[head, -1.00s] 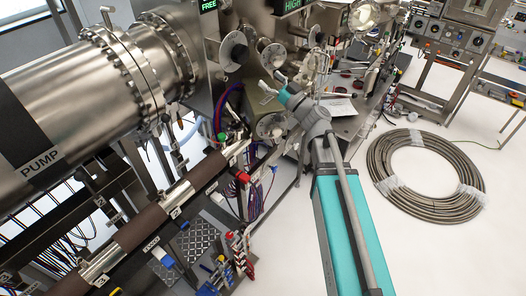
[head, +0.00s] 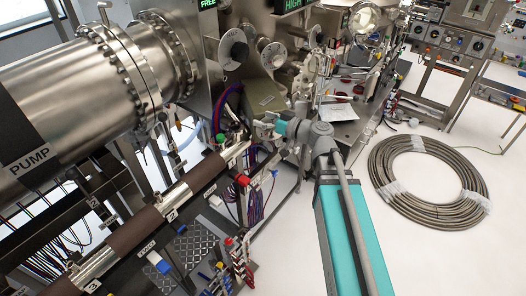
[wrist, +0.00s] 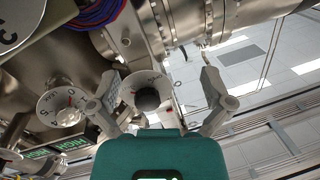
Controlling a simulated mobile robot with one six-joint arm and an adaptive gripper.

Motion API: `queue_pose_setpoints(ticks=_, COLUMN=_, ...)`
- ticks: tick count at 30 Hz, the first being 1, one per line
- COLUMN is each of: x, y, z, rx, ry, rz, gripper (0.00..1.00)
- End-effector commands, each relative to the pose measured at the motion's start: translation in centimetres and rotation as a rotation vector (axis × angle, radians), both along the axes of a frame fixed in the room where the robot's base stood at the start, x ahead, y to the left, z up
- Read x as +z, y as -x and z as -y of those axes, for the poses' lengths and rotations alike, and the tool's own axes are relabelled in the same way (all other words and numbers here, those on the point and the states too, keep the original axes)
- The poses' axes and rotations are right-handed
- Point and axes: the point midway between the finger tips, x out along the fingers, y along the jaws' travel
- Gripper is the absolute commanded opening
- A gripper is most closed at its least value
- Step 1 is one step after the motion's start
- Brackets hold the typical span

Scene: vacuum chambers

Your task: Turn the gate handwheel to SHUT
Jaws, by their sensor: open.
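My gripper (wrist: 160,80) is open, its two grey fingers spread wide in the wrist view. Between and beyond them is a round pale plate with a dark round knob (wrist: 147,98) at its middle. A second pale lettered dial with a metal hub (wrist: 62,107) is left of the fingers. I cannot tell for sure which is the gate handwheel, and no SHUT mark is readable. In the head view my gripper (head: 262,130) is below two round dials, one at the left (head: 233,48) and one at the right (head: 272,55). It partly hides what is in front of it.
A large steel cylinder marked PUMP (head: 60,105) fills the left. A brown-wrapped pipe (head: 140,228) runs below it. A green HIGH display (head: 292,4) is above. Coiled hose (head: 428,180) lies on the white floor at right, which is otherwise mostly clear.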

Motion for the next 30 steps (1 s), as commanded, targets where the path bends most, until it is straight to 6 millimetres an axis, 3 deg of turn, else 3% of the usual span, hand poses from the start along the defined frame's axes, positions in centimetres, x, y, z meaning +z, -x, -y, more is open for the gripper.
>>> queue_pose_setpoints(ticks=18, x=-8.0, y=2.9, z=0.0, rx=0.045, ry=0.196, rz=-0.291, gripper=1.0)
queue_pose_setpoints(ticks=30, x=-9.6, y=3.5, z=0.3, rx=0.04, ry=0.244, rz=-0.363, gripper=1.0)
